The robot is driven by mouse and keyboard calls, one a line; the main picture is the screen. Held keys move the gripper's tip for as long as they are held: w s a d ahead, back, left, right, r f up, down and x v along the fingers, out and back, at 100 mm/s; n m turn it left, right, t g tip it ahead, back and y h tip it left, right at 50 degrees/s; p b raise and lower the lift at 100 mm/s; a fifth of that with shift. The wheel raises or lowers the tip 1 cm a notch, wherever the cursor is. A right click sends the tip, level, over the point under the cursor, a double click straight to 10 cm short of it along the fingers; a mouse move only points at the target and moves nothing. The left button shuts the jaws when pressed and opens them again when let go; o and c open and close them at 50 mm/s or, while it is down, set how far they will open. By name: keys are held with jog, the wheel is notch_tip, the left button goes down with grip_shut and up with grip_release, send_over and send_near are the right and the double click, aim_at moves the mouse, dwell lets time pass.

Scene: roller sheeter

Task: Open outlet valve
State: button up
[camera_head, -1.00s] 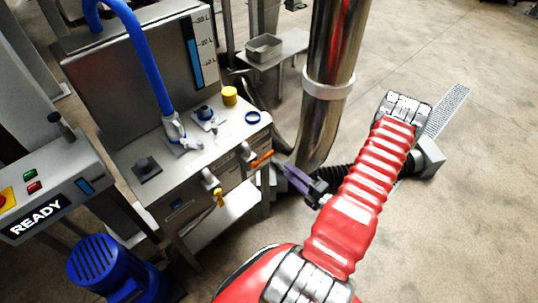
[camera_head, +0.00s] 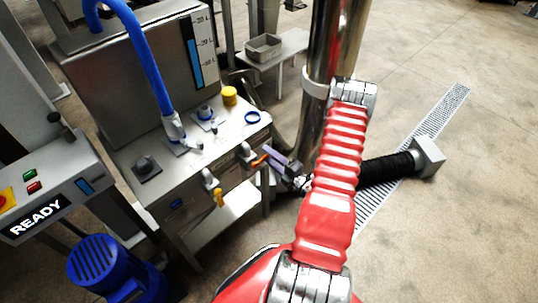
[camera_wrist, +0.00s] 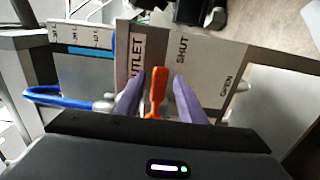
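The outlet valve's orange handle (camera_head: 259,160) is on the right part of the machine's front panel. In the wrist view the orange handle (camera_wrist: 157,92) stands upright in the picture, between the two purple fingers of my gripper (camera_wrist: 158,95). The fingers are open, with a gap visible on each side of the handle. An OUTLET label (camera_wrist: 136,52) is behind the handle, with SHUT (camera_wrist: 183,48) and OPEN (camera_wrist: 227,85) marks to its right. In the head view my gripper (camera_head: 272,156) is at the handle, and the contact there is too small to tell.
A second valve with a yellow handle (camera_head: 218,197) is to the left on the same panel. A blue hose (camera_head: 140,60) runs down to the machine top. A steel column (camera_head: 326,90) stands behind my arm. A small table with a grey bin (camera_head: 263,48) is behind.

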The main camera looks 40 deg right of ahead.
jog(key=shift+w, duration=0.45)
grip_shut()
dwell(0.4)
jog(key=shift+d, duration=0.1)
